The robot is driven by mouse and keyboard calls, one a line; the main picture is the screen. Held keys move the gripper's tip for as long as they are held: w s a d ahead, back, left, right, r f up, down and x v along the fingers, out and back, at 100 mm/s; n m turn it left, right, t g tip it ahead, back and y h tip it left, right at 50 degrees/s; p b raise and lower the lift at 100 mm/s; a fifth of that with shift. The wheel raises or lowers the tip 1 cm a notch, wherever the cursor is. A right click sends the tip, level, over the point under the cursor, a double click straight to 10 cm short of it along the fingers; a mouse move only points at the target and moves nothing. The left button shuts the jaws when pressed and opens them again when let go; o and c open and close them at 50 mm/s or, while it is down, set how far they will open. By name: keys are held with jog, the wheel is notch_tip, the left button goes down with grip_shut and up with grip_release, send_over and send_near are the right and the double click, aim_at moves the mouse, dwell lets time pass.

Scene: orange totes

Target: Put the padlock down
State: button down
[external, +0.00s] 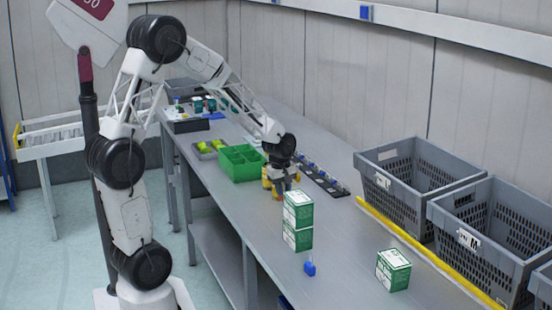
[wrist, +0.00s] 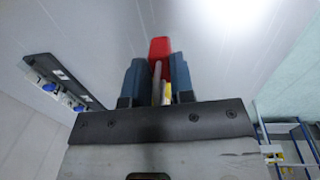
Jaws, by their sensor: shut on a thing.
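My gripper (external: 284,188) is low over the grey workbench, just behind the stacked green-and-white boxes in the external view. In the wrist view, the two dark blue fingers (wrist: 157,82) are shut on a red padlock (wrist: 160,48). Its red body stands out beyond the fingertips, and a pale bar and a bit of yellow show between the fingers. The padlock cannot be made out in the external view. Whether it touches the bench is unclear.
Green-and-white boxes (external: 298,222) are stacked near my gripper; another (external: 393,270) stands right. A small blue object (external: 310,268) lies in front. A green divided bin (external: 241,163) and yellow items (external: 267,178) are left. A dark strip (external: 322,179) and grey crates (external: 420,180) line the back.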

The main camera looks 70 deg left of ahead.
dwell(0.7)
notch_tip(320, 180, up, 11)
jog(key=w+d+f+m+g, duration=0.15)
jog(key=d+m, duration=0.75)
jog(key=d, duration=1)
jog(key=w+d+r+m, duration=0.1)
jog(key=w+d+m, duration=0.2)
jog(key=d+m, duration=1.15)
jog(key=d+f+n, duration=0.5)
jog(key=shift+h, duration=0.4)
jog(key=shift+f, duration=0.15)
jog(key=shift+f, duration=3.05)
jog(key=shift+f, duration=0.1)
jog(key=shift+f, duration=1.8)
